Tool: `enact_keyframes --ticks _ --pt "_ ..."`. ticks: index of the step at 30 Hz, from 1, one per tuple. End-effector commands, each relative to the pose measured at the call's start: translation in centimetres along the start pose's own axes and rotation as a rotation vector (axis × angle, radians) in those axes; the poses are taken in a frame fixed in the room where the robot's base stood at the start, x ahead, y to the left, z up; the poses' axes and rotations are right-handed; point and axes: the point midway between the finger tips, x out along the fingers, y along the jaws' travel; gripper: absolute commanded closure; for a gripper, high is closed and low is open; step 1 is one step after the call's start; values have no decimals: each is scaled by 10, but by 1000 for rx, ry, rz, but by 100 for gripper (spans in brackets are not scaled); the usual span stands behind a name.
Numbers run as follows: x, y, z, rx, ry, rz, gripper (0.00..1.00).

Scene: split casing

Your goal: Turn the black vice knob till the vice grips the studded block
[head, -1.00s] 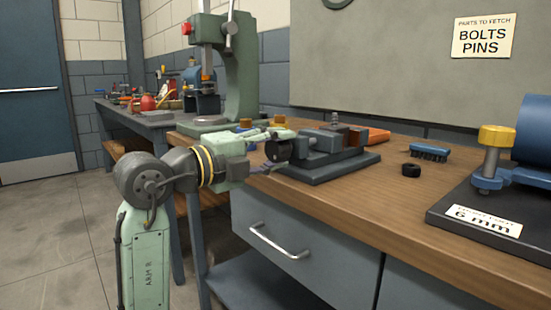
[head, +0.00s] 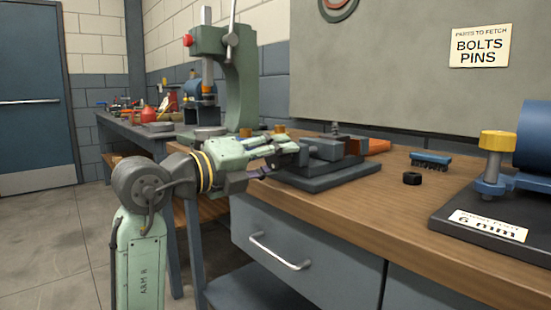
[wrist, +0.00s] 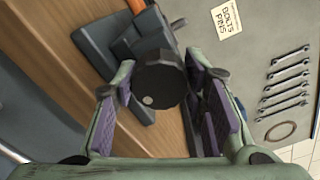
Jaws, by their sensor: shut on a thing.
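The grey vice (head: 330,172) sits on the wooden bench near its left end. Its round black knob (wrist: 158,72) fills the middle of the wrist view, with a small pale dot on its face. My gripper (head: 291,150) is shut on the knob, one purple-padded finger on each side in the wrist view (wrist: 160,88). My fingers hide most of the knob in the head view. Whether the jaws touch the block cannot be told.
An orange object (head: 377,146) lies behind the vice. A black-based fixture with a yellow knob (head: 497,140) stands further right. A green press (head: 240,85) stands behind my arm.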

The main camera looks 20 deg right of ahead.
Motion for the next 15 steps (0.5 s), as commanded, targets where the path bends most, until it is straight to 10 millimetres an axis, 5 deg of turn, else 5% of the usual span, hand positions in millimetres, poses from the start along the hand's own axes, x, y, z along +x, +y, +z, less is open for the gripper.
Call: enact_keyframes --ticks 5,6,15 --pt "0 0 0 0 1 0 89" --pt "0 0 0 -1 1 0 60" --pt "0 0 0 -1 0 0 40"
